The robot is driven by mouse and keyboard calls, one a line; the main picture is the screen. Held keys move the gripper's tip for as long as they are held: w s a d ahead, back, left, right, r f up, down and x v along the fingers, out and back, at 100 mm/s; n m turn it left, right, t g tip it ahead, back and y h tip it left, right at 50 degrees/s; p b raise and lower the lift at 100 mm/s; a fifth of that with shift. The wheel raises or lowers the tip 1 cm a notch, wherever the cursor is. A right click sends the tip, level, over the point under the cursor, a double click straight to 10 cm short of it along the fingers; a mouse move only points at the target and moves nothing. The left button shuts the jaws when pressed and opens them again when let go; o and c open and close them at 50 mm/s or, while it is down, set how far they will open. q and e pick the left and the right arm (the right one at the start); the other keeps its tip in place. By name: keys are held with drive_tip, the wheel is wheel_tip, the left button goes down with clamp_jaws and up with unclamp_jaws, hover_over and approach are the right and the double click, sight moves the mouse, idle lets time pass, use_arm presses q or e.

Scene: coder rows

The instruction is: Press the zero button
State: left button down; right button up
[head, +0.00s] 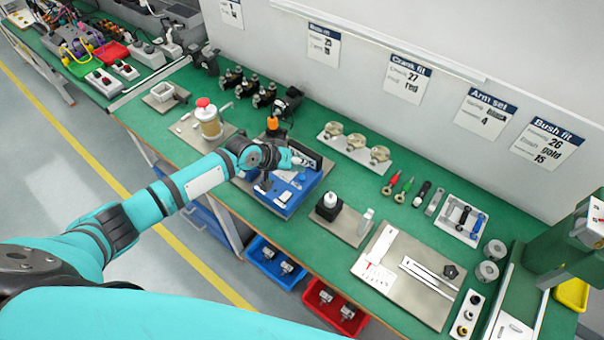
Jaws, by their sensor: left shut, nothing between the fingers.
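A blue bench device (285,196) stands on a grey plate on the green bench, with a dark panel (306,154) at its back and small light and dark parts on its top. Which of these is the zero button I cannot tell at this size. My left arm reaches in from the left, and its wrist is over the device's left part. My right gripper is not in view.
A jar with a red knob (208,118) stands left of the device. A black block with a white top (329,205) stands to the right. Three round fittings (356,143) sit behind. Blue (276,263) and red (335,306) bins are below the front edge.

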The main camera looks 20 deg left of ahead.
sight(301, 175)
use_arm(q)
drive_tip(key=shift+r+p, duration=1.35)
drive_tip(key=shift+r, duration=0.55)
drive_tip(key=shift+f, duration=0.1)
